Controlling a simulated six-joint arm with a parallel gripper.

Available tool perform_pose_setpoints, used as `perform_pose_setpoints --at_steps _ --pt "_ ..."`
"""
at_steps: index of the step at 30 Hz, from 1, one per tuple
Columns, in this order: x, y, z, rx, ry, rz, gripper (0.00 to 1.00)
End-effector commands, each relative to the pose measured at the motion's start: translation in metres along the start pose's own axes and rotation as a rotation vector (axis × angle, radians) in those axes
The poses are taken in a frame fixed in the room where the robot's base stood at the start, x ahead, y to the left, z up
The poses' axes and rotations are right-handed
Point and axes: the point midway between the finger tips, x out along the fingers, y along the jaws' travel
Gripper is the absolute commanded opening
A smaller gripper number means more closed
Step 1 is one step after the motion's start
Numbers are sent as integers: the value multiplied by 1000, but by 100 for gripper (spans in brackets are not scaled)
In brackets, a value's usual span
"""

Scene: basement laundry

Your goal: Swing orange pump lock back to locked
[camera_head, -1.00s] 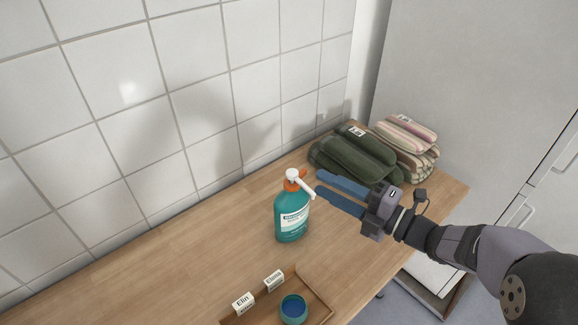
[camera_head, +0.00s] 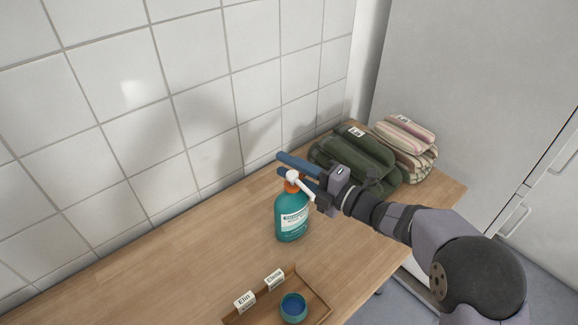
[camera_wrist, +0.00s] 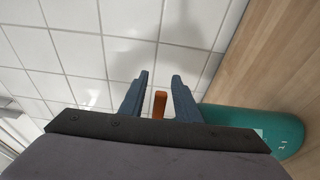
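A teal pump bottle (camera_head: 291,217) with a white label stands upright on the wooden counter. It has a white pump head (camera_head: 293,177) with its spout pointing right, and an orange lock (camera_head: 291,187) below the head. My gripper (camera_head: 283,164) is at the top of the bottle, its blue fingers apart around the pump neck area. In the wrist view the orange lock (camera_wrist: 159,104) shows as a small tab between the two open fingers (camera_wrist: 160,76). The teal bottle (camera_wrist: 262,125) lies to their right. I cannot tell whether a finger touches the tab.
Folded dark green towels (camera_head: 354,158) and striped towels (camera_head: 408,146) lie behind and right of my gripper. A wooden tray (camera_head: 320,299) with name tags (camera_head: 274,279) and a teal cup (camera_head: 293,307) is at the front. The counter's left side is clear.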

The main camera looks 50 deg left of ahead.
Motion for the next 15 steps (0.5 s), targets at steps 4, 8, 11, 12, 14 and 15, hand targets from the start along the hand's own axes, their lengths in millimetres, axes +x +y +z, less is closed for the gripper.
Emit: perform_pose_setpoints --at_steps 4,8,11,12,14,15 --pt "0 0 0 0 0 0 30" --pt "0 0 0 0 0 0 8" --pt "0 0 0 0 0 0 0" --pt "0 0 0 0 0 0 0" --pt "0 0 0 0 0 0 0" --pt "0 -1 0 0 -4 0 0"
